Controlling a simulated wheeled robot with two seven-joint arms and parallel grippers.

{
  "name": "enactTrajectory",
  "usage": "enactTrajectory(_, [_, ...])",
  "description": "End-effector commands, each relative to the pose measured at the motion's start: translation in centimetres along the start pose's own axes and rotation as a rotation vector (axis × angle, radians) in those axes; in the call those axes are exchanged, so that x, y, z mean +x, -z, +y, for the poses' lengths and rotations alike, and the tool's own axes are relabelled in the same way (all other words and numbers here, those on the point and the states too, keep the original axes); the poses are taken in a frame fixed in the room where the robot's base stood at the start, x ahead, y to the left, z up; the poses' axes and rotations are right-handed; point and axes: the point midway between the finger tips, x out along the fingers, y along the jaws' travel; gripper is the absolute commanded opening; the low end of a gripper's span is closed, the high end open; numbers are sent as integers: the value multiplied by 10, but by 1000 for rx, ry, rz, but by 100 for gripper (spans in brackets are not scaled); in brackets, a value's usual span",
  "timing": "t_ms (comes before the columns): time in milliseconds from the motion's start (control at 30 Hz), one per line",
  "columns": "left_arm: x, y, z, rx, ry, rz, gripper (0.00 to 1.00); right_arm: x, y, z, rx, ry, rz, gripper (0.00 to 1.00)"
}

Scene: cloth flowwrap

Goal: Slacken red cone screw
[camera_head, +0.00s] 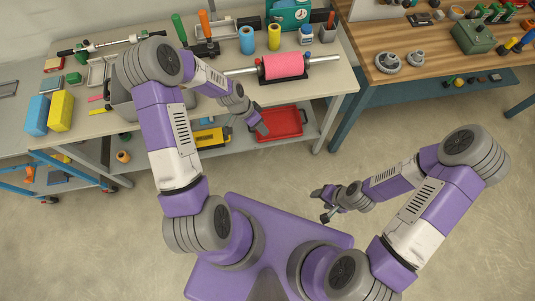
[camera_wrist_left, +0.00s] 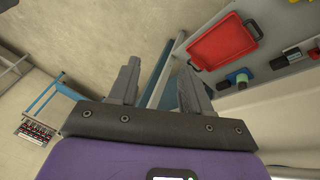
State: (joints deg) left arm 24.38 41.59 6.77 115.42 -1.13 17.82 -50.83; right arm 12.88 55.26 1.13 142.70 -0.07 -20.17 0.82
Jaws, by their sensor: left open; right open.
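A pink roll (camera_head: 283,66) sits on a silver shaft (camera_head: 323,60) near the front right of the light workbench. A red cone screw is too small to make out for sure on this shaft. My left gripper (camera_head: 262,130) is in front of the bench edge, below the roll in the picture. In the left wrist view my left gripper (camera_wrist_left: 160,78) is open, with nothing between its fingers. My right gripper (camera_head: 322,205) is over the open floor near my base, away from the bench, and holds nothing that I can see.
A red tray (camera_head: 290,122) lies on the lower shelf close to my left gripper; it also shows in the left wrist view (camera_wrist_left: 222,42). Blue and yellow rolls (camera_head: 247,40) (camera_head: 274,37) stand behind the pink roll. A wooden bench (camera_head: 400,40) is at right. The floor between is clear.

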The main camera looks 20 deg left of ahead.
Motion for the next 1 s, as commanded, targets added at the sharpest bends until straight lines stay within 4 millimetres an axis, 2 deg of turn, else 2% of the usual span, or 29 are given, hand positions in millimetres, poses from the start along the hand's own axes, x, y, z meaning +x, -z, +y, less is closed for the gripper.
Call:
enactTrajectory(33, [10, -5, 6, -28, -6, -6, 48, 4, 0, 1, 0, 0, 0, 58])
enactTrajectory(300, [49, -26, 37, -198, -11, -19, 48, 14, 0, 5, 0, 0, 0, 58])
enactTrajectory(500, [68, -40, 54, -302, -10, -28, 48, 19, 1, 7, 0, 0, 0, 58])
enactTrajectory(700, [76, -46, 63, -352, -8, -31, 48, 21, 1, 8, 0, 0, 0, 58])
enactTrajectory(1000, [77, -47, 64, -359, -8, -31, 48, 21, 1, 8, 0, 0, 0, 58])
